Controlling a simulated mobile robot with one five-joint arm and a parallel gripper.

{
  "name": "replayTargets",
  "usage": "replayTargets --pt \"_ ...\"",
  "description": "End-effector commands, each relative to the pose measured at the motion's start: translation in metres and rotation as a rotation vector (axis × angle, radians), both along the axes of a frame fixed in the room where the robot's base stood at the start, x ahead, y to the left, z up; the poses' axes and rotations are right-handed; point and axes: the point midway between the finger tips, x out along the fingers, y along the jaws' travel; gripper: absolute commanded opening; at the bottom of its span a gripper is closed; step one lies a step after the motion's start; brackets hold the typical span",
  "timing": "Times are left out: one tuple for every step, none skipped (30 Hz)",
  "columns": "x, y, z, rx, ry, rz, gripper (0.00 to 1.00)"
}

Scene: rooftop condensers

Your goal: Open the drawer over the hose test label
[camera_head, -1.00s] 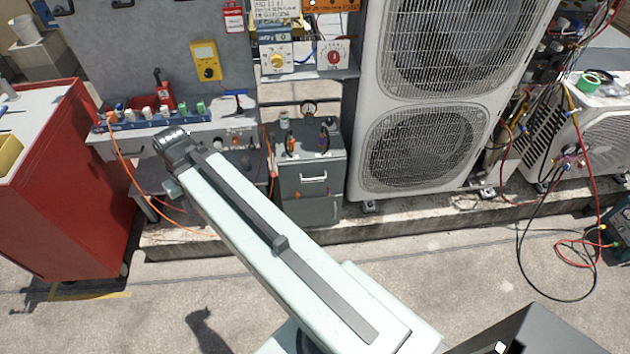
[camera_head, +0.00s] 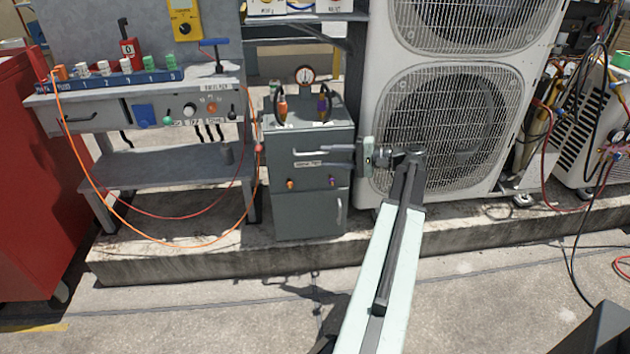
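The grey cabinet (camera_head: 286,211) stands on the concrete ledge in the middle of the view. Its upper front carries a drawer with a pale bar handle (camera_head: 307,152). A small white label (camera_head: 308,163) sits just under that handle; its print is too small to read surely. The drawer looks closed. My gripper (camera_head: 332,149) reaches in from the right in front of the cabinet, with its dark fingers pointing left, close to the handle's right end. I cannot tell whether they touch it, or how far apart they are.
A workbench (camera_head: 170,160) with a looping orange hose stands left of the cabinet, by a red cabinet (camera_head: 45,185). A large condenser unit (camera_head: 445,120) stands close on the right. A gauge (camera_head: 305,75) and hose fittings top the grey cabinet. The floor in front is mostly clear.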

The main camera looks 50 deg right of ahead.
Motion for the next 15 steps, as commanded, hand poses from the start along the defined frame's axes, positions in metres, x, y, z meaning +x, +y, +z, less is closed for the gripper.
replayTargets --pt "-0.008 -0.01 -0.008 0.01 -0.017 -0.017 0.32" --pt "-0.011 -0.013 -0.007 0.014 -0.026 -0.023 0.32" --pt "-0.014 -0.016 -0.005 0.018 -0.033 -0.029 0.32" --pt "-0.015 -0.018 -0.004 0.02 -0.037 -0.032 0.32" --pt "-0.016 -0.019 -0.003 0.021 -0.039 -0.033 0.32" --pt "-0.017 -0.019 -0.002 0.022 -0.041 -0.035 0.32" --pt "-0.016 -0.018 -0.001 0.022 -0.041 -0.034 0.32" --pt "-0.015 -0.018 -0.001 0.022 -0.04 -0.033 0.32" --pt "-0.012 -0.016 -0.001 0.022 -0.04 -0.033 0.32" --pt "-0.009 -0.014 -0.002 0.022 -0.039 -0.031 0.32" --pt "-0.006 -0.012 -0.002 0.022 -0.039 -0.03 0.32" --pt "0.0 -0.009 -0.003 0.021 -0.038 -0.031 0.32" --pt "0.005 -0.006 -0.004 0.021 -0.038 -0.031 0.32" --pt "0.011 -0.002 -0.004 0.021 -0.039 -0.029 0.32" --pt "0.018 0.001 -0.005 0.021 -0.039 -0.03 0.32"
